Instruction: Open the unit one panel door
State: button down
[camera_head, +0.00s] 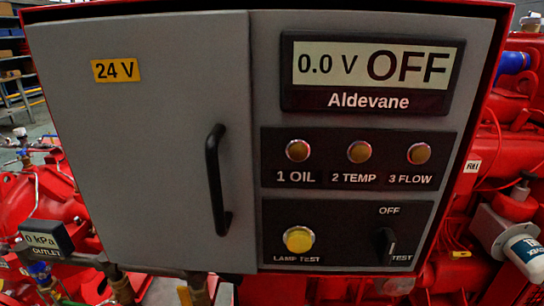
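The panel door (150,160) is a flat grey door on the left half of a red-framed control box, with a yellow "24 V" label (116,69) near its top left. It appears shut, its right edge lying along the fixed instrument side. A black vertical bar handle (215,180) stands near the door's right edge, with nothing touching it. No "unit one" marking shows on the door. My gripper is not in view.
Right of the door are a display (372,75) reading "0.0 V OFF", several lamps, a yellow lamp test button (298,239) and a black OFF/TEST switch (387,246). An outlet gauge (45,238) and red pipework flank the box. Shelves (14,75) stand far left.

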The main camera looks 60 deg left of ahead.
aim_at(152, 114)
jog(key=u, duration=1.6)
